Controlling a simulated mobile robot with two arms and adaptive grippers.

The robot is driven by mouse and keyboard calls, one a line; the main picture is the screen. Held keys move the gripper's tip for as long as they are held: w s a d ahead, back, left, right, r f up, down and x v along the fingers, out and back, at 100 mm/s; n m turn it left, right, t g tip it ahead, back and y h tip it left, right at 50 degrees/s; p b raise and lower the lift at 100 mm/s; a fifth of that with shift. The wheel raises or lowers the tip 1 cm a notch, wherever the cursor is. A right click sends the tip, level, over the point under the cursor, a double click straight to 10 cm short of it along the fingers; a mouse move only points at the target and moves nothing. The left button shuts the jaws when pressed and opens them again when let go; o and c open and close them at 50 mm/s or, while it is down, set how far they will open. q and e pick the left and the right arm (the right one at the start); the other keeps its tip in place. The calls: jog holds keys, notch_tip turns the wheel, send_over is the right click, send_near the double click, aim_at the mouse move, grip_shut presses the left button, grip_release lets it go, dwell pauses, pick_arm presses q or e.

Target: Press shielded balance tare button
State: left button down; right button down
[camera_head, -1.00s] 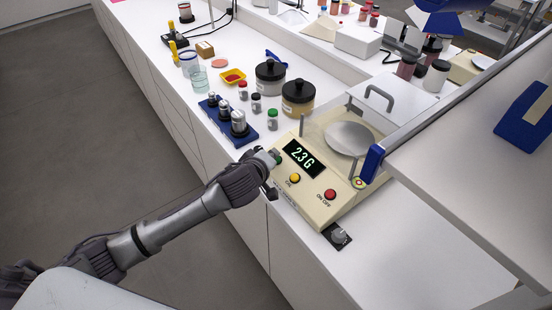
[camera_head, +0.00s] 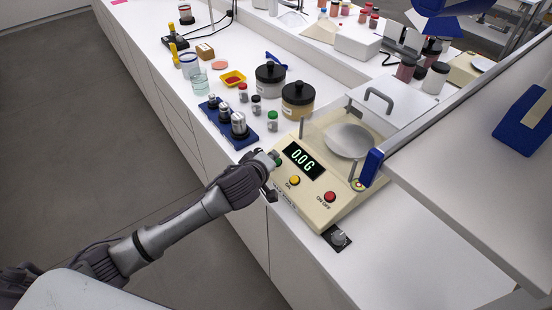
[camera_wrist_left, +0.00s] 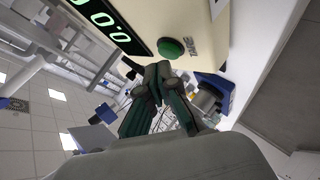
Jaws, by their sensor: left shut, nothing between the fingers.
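The cream balance (camera_head: 318,208) stands on the white bench, with a metal pan (camera_head: 349,141) behind its sloped front panel. Its display (camera_head: 303,160) reads 0.0 G. In the left wrist view the round green tare button (camera_wrist_left: 171,48) sits beside the lit display (camera_wrist_left: 108,24). In the head view my left gripper covers most of the button. My left gripper (camera_head: 270,161) is shut and empty, its tips at the panel's left end. In the left wrist view the fingertips (camera_wrist_left: 158,72) are just below the button; I cannot tell whether they touch it.
A yellow button (camera_head: 294,180) and a red button (camera_head: 330,196) are on the same panel. A blue weight block (camera_head: 241,138), small bottles and two black-lidded jars (camera_head: 298,98) stand behind. A small black knob unit (camera_head: 338,237) lies in front. The bench at the right front is clear.

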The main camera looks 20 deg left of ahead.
pick_arm(q)
jog(key=shift+s+a+r, duration=0.1)
jog(key=shift+s+r, duration=0.05)
jog(key=shift+r, duration=0.3)
jog(key=shift+p, duration=0.3)
jog(key=r+p, duration=0.1)
jog(key=r, duration=0.1)
jog(key=s+a+r+p, duration=0.1)
jog(key=p, duration=0.1)
jog(key=r+p, duration=0.2)
jog(key=shift+s+a+r, duration=0.15)
jog(key=shift+s+r, duration=0.15)
jog(key=shift+s, duration=0.05)
